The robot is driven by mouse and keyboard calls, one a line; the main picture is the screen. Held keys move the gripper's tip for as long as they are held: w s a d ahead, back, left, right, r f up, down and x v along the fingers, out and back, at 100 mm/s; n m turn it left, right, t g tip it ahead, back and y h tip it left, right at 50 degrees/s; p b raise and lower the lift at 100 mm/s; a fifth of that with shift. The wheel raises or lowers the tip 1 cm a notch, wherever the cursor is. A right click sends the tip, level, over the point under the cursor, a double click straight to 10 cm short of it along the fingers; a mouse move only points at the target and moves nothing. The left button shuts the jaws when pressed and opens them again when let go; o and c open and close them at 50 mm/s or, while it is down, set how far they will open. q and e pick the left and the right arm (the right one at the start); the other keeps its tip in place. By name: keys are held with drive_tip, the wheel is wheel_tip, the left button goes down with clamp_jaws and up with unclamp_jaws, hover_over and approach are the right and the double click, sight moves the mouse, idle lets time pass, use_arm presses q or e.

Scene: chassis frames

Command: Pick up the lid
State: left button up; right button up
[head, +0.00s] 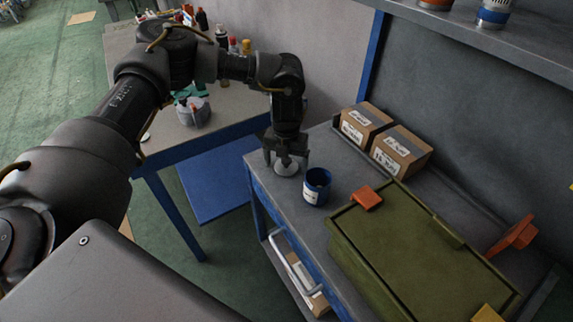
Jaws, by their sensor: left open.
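A pale round lid (287,170) lies flat at the left end of the grey workbench. My left gripper (286,160) points down right over the lid, with its fingers open. The fingers hide part of the lid, and I cannot tell whether they touch it. An open blue can (317,187) with a pale label stands just right of the lid. My right gripper is out of view.
A green case (400,250) with orange latches fills the right of the workbench (275,190). Two cardboard boxes (401,152) stand at the back. A side table (232,110) with bottles and a grey pot is at the left. A shelf (480,38) hangs above.

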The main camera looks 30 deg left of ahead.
use_arm(q)
drive_tip(key=c, duration=1.1)
drive_tip(key=shift+r, duration=0.1)
drive_tip(key=shift+r+p, duration=0.5)
drive_tip(key=shift+p, duration=0.05)
wheel_tip(320, 180, up, 2)
drive_tip(key=shift+r+p, duration=0.2)
drive_tip(key=shift+p, duration=0.9)
drive_tip(key=shift+s+d+r+p, duration=1.05)
drive_tip(key=shift+s+r+p, duration=0.5)
drive_tip(key=shift+s+p, duration=0.7)
drive_tip(key=shift+s+d+r+p, duration=1.05)
drive_tip(key=shift+s+r+p, duration=0.7)
drive_tip(key=shift+p, duration=0.7)
drive_tip(key=shift+s+d+r+p, duration=1.05)
drive_tip(key=shift+s+r+p, duration=0.35)
drive_tip(key=shift+s+p, duration=0.9)
drive_tip(key=shift+w, duration=0.1)
